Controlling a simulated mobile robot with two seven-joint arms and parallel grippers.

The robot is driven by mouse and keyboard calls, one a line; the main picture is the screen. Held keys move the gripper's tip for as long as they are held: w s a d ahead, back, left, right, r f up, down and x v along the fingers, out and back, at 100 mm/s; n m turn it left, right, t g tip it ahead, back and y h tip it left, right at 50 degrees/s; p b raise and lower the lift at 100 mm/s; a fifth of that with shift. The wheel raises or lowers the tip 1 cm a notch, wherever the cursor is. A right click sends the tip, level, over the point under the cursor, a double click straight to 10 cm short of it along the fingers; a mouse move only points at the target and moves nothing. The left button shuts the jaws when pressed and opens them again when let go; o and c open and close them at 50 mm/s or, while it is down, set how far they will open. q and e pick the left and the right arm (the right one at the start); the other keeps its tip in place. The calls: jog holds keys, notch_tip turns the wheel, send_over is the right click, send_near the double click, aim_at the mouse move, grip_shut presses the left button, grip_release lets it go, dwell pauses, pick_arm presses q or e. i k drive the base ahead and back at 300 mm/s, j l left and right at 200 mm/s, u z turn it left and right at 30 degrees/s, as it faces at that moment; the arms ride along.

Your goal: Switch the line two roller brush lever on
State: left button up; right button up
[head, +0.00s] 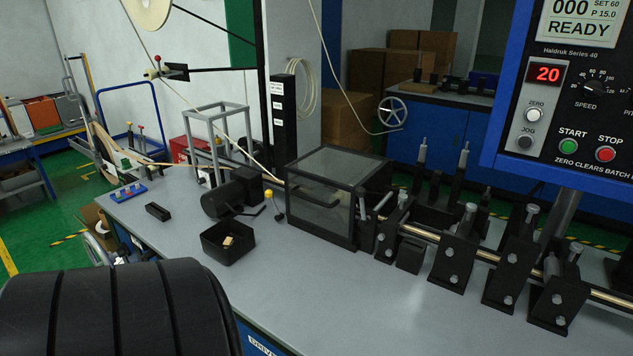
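No lever in the head view carries a label I can read as line two roller brush, so I cannot tell which part it is. A small stalk with a yellow knob (268,193) stands beside a black motor (230,193) on the grey bench (300,285). A red-knobbed fitting (157,58) sits on a black arm at the upper left. Neither of my grippers is in view.
A glass-sided black box (330,190) stands mid-bench, left of several black roller blocks (457,255). A control panel (575,95) reads READY at the upper right. An open black tray (228,243) sits near the front. A large black ribbed shape covers the lower left.

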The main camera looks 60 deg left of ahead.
aim_at(280, 216)
jog(key=u, duration=2.2)
jog(key=j, duration=0.4)
jog(key=i+j+u, duration=0.1)
jog(key=j, duration=0.3)
jog(key=i+j, duration=0.1)
jog(key=j, duration=0.25)
jog(key=i+j+u, duration=0.1)
jog(key=j, duration=0.3)
